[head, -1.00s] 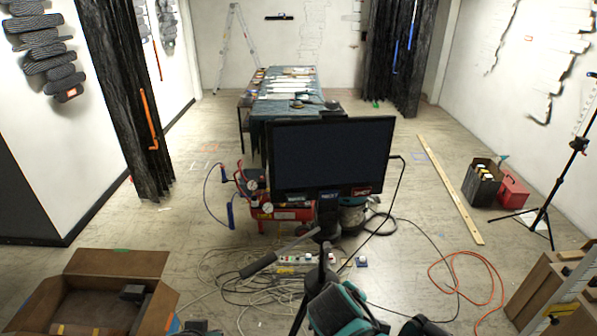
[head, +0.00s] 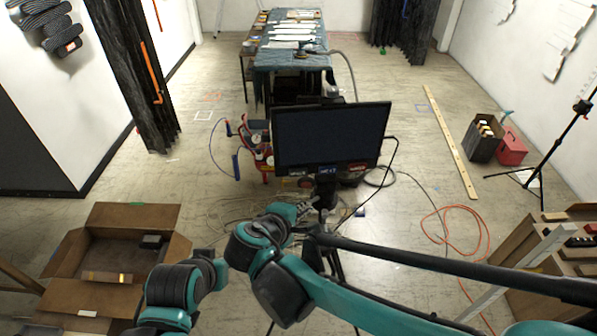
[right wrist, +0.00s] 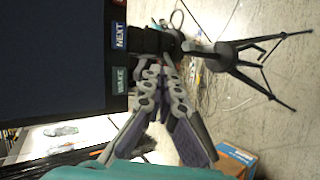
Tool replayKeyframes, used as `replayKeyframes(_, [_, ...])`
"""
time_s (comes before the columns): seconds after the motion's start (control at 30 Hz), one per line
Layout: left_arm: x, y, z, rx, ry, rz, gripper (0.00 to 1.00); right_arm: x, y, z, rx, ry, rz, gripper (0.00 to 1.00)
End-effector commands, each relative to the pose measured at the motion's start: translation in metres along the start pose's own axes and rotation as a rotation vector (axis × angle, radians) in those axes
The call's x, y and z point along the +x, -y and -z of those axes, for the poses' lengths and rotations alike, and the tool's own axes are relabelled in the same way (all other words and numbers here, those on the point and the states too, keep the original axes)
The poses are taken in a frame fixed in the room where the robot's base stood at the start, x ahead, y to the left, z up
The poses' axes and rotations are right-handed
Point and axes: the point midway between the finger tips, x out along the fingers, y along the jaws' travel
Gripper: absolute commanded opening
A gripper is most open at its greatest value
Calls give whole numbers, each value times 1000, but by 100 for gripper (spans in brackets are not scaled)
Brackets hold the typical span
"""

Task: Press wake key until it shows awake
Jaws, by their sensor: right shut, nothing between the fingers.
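The monitor (head: 330,137) stands on a tripod with a dark, blank screen. Its lower edge carries a row of small labelled keys. The green wake key (right wrist: 121,80) is legible in the right wrist view, beside the blue NEXT key (right wrist: 119,36); the screen appears turned sideways there. In the head view the wake key (head: 297,172) is left of NEXT. My right gripper (head: 311,205) is shut and empty, just below the monitor's lower edge. In the wrist view its fingertips (right wrist: 164,64) are beside the key row, apart from the wake key. My left gripper is not visible.
A red key (head: 357,167) is right of NEXT. An open cardboard box (head: 180,250) lies at lower left. Cables spread on the floor under the tripod. A cloth-covered table (head: 262,60) stands behind. Wooden frames (head: 565,250) and a black stand are at right.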

Motion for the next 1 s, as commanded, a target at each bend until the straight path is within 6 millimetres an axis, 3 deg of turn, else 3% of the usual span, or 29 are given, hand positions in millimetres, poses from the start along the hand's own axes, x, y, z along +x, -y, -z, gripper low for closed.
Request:
replayKeyframes(0.27, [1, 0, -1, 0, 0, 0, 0, 10, -7, 8, 2, 0, 1, 0])
replayKeyframes(0.7, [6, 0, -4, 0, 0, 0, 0, 52, -37, 37, 2, 0, 2, 0])
replayKeyframes(1.0, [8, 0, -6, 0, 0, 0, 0, 61, -45, 44, 2, 0, 1, 0])
